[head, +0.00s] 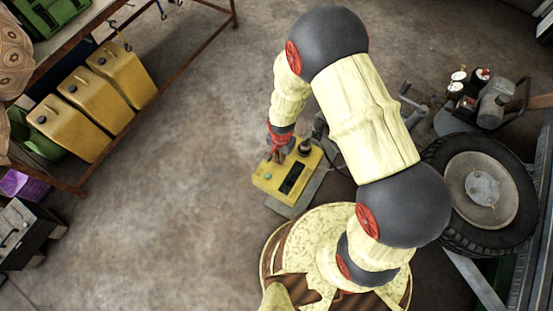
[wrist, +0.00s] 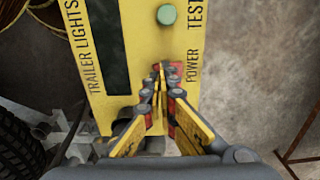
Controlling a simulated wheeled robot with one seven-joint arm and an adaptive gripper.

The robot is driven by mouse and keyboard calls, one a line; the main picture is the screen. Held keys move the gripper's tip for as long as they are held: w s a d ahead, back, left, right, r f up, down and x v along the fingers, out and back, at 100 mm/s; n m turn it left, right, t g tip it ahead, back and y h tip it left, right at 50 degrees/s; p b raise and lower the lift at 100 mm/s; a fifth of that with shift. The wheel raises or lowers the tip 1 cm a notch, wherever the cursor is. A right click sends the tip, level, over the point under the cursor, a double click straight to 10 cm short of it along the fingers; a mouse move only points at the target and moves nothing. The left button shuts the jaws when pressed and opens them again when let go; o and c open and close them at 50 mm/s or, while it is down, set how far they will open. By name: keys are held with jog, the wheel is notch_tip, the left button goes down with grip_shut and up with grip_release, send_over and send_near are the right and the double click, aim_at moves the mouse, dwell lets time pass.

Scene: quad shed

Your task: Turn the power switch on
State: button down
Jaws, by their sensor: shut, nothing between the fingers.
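A yellow control box (head: 266,179) stands on a grey base near the middle of the head view. Its face (wrist: 138,20) fills the upper middle of the wrist view, with the labels TRAILER LIGHTS, POWER and TEST. A round green button (wrist: 166,14) sits beside TEST. My gripper (wrist: 157,72) is shut and empty, its fingertips over the face beside the word POWER. In the head view my gripper (head: 275,155) is at the box's upper left end. The power switch is not clearly seen; the fingers cover that spot. I cannot tell whether they touch it.
A dark window (wrist: 108,45) is on the box's face. A tyred wheel (head: 485,190) and a machine (head: 495,103) stand to the right. A shelf with yellow jerrycans (head: 70,128) is at the left. Bare concrete floor (head: 180,200) lies between shelf and box.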

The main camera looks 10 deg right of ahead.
jog(key=shift+f+b, duration=0.65)
jog(key=shift+f, duration=0.35)
dwell(0.4)
jog(key=shift+r, duration=0.1)
jog(key=shift+r+p, duration=2.75)
jog(key=shift+r, duration=0.75)
